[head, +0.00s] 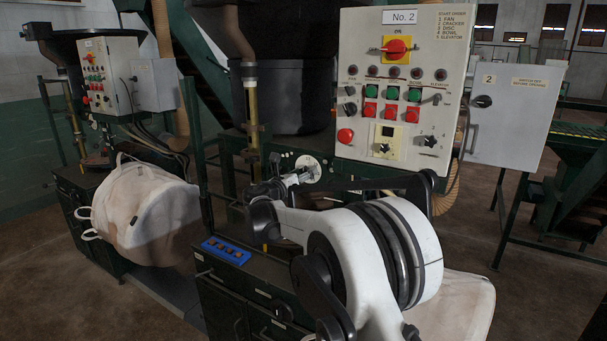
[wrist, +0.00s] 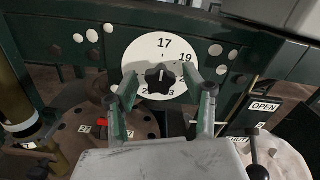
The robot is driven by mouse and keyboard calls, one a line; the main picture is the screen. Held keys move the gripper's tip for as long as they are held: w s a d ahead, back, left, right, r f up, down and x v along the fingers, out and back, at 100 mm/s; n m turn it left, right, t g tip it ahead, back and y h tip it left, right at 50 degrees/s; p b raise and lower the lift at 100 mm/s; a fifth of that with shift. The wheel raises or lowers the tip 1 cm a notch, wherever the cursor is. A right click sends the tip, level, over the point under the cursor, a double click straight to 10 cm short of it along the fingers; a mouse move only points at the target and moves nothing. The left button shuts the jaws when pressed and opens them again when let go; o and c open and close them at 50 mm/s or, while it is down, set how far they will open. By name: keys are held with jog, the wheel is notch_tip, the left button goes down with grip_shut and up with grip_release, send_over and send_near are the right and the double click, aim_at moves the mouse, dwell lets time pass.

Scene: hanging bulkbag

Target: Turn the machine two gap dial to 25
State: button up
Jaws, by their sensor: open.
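The machine two gap dial (wrist: 148,52) is a round white plate with a dark lobed knob (wrist: 161,79) at its centre in the wrist view. The number 17 shows at the top and 19 at the upper right; the lower numbers are partly covered by the knob. I cannot tell which number is set. My gripper (wrist: 162,82) is open, one finger on each side of the knob; whether they touch it is unclear. In the head view the dial (head: 310,164) shows small on the green frame, with my gripper (head: 296,180) in front of it.
The No. 2 control panel (head: 400,90) stands above and right of the dial. A blue strip (head: 226,250) lies on the dark cabinet. A white bag (head: 145,212) hangs at the left machine. A black-knobbed lever (wrist: 253,146) stands by the OPEN label (wrist: 264,106).

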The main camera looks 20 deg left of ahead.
jog(key=shift+c, duration=0.5)
grip_shut()
